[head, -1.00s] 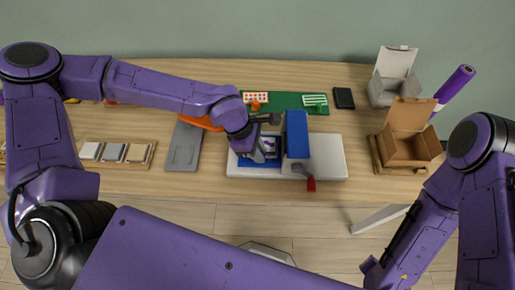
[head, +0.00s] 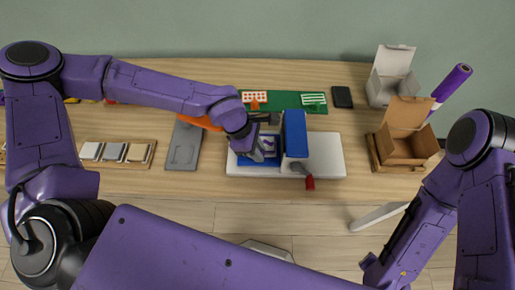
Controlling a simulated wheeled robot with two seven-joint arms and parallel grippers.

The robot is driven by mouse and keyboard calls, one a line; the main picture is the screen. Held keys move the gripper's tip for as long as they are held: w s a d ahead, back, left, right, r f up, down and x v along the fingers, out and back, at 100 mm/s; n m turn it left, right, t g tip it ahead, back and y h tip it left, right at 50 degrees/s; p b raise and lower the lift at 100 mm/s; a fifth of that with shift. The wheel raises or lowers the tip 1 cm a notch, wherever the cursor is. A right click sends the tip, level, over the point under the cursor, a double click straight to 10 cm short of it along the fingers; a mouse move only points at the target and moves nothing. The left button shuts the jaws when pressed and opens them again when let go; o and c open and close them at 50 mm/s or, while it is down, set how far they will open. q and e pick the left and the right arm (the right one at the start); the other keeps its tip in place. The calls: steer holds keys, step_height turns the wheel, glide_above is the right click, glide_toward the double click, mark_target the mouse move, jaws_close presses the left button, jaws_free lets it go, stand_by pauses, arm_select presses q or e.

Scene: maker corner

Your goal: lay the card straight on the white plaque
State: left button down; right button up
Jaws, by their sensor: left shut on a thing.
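My left gripper (head: 262,150) is low over the blue bed (head: 245,161) of a press, left of the press's blue block. It is shut on a thin card (head: 270,143), white with a purple mark, seen only in part. The gripper's fingers and wrist hide much of the bed. I cannot make out the white plaque under the card, or whether the card touches it. My right gripper does not show; only my right arm is at the lower right.
The press has a white base (head: 328,155), a blue upright block (head: 295,133) and a red-tipped lever (head: 310,183). A grey tray (head: 184,150) lies to its left. A green mat (head: 285,101) with patterned cards lies behind. An open cardboard box (head: 405,148) stands right.

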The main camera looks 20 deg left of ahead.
arm_select(q)
steer(key=shift+f, duration=0.35)
steer(key=c, duration=0.9)
jaws_free()
steer(key=v, duration=1)
steer(key=shift+r, duration=0.3)
